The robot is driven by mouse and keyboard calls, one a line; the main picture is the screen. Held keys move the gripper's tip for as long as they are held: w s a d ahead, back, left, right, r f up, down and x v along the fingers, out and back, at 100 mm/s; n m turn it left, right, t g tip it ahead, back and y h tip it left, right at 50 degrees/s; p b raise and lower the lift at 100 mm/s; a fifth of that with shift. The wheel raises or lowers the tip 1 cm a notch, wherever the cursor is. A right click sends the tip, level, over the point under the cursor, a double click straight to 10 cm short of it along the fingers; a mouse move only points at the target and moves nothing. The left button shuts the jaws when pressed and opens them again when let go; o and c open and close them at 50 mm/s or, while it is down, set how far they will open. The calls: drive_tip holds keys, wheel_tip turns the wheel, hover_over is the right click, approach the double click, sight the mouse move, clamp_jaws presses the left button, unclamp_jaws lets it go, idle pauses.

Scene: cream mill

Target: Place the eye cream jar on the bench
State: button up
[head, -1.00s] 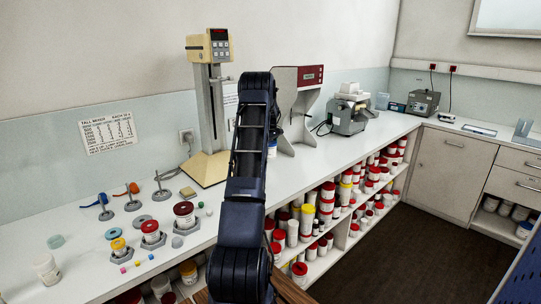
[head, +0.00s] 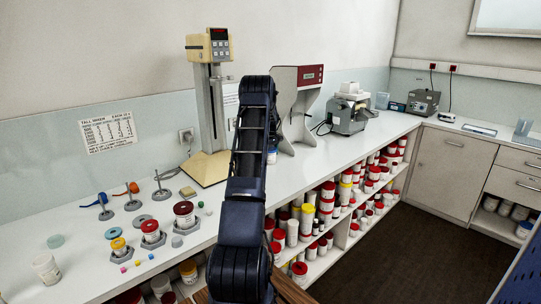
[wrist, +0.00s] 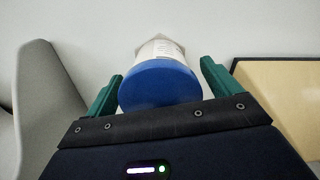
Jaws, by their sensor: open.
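A white jar with a blue lid (wrist: 160,86) lies between the green fingers of my gripper (wrist: 160,84) in the wrist view. Its label is too unclear to read, so I cannot confirm that it is the eye cream jar. The fingers are open on either side of the lid, with narrow gaps showing. In the head view a small part of the jar (head: 272,156) shows right of my arm, at the white bench top (head: 330,152).
A cream mixer on a stand (head: 208,110) stands left of my arm. A red-topped machine (head: 299,105) and a grey mill (head: 349,110) stand to the right. Small jars and stands crowd the left bench. Shelves of red-lidded tubs (head: 330,205) lie below.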

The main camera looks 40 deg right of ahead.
wheel_tip(320, 180, up, 12)
drive_tip(key=shift+r, duration=0.2)
idle(0.4)
drive_tip(key=shift+a, duration=0.1)
idle(0.4)
